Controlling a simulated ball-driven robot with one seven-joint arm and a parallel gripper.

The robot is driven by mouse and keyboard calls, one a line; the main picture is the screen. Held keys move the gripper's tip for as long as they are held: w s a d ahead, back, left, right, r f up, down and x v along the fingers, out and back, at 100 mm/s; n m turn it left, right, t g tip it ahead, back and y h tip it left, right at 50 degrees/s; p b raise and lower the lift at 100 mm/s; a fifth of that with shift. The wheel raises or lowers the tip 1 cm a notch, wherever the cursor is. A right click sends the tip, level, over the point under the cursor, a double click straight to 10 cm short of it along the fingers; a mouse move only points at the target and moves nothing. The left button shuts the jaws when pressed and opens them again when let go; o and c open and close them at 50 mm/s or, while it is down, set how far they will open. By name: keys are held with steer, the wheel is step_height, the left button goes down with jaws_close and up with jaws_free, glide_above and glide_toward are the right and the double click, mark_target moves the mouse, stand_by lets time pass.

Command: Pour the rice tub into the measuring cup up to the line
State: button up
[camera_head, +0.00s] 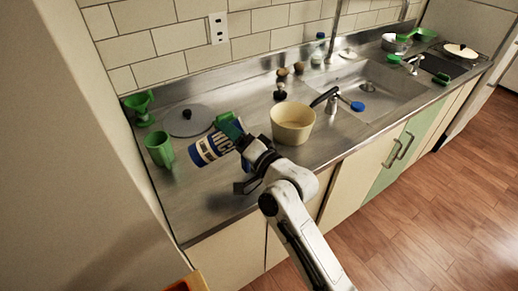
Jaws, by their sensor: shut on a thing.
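The rice tub (208,149) is a blue cylinder with a white lettered band. It is tilted well over on its side above the counter, its far end toward the left. My gripper (240,138) is shut on it from the right. A green cup with a handle (158,150), which looks like the measuring cup, stands upright on the counter to the left of the tub, with a gap between them in the picture. Its inside, its line and any rice are too small to make out.
A cream pot (292,123) stands right of my gripper. A grey round lid (187,120) lies behind the tub. Another green vessel (138,106) stands in the back left corner. The sink (375,90) is farther right. The counter's front left is clear.

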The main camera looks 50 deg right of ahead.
steer(key=shift+f+m+b, duration=0.25)
steer(key=shift+m+b, duration=0.25)
steer(key=shift+b, duration=0.1)
stand_by(0.9)
steer(key=shift+s+d+r+m+t+h+b, duration=0.3)
steer(key=shift+s+d+m+t+h+b, duration=0.1)
steer(key=shift+d+m+t, duration=0.25)
stand_by(1.3)
